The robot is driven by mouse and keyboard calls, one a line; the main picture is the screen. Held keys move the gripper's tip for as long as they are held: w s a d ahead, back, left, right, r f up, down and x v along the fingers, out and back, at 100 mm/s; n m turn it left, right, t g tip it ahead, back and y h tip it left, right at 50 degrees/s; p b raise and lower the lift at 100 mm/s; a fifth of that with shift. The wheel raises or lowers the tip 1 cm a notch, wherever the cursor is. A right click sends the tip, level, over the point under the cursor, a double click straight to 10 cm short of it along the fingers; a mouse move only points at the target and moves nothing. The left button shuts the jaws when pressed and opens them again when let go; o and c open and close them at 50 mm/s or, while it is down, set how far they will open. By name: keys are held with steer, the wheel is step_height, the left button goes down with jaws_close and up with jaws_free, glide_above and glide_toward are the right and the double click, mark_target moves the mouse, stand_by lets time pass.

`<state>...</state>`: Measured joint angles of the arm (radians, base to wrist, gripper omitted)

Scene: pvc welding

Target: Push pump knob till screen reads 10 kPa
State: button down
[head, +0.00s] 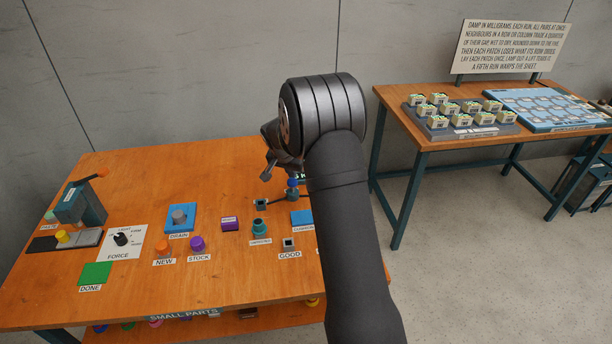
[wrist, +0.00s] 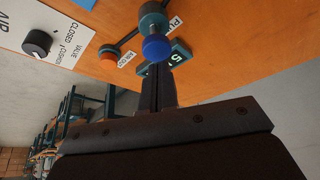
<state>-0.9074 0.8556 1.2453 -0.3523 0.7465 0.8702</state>
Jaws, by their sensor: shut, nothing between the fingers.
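The pump knob is a blue ball (wrist: 156,48) on top of a teal pump body (wrist: 153,18) in the wrist view. It also shows in the head view (head: 292,182), partly beside my arm. One digit looks like a 5, and the full reading is not clear. My gripper (wrist: 156,70) is shut and empty, its fingertips very close to the blue knob. I cannot tell whether they touch it. In the head view my arm hides part of the pump and screen.
In the wrist view a black valve knob (wrist: 37,43) and an orange knob (wrist: 108,52) are near the pump. On the bench (head: 215,270) several labelled parts, a green DONE pad (head: 96,273) and a lever press (head: 80,205) stand to the left. A second table stands at right.

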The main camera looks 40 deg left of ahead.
mark_target(292, 181)
steer(key=shift+f, duration=0.15)
stand_by(0.6)
steer(key=shift+f, duration=1.95)
steer(key=shift+r, duration=2.65)
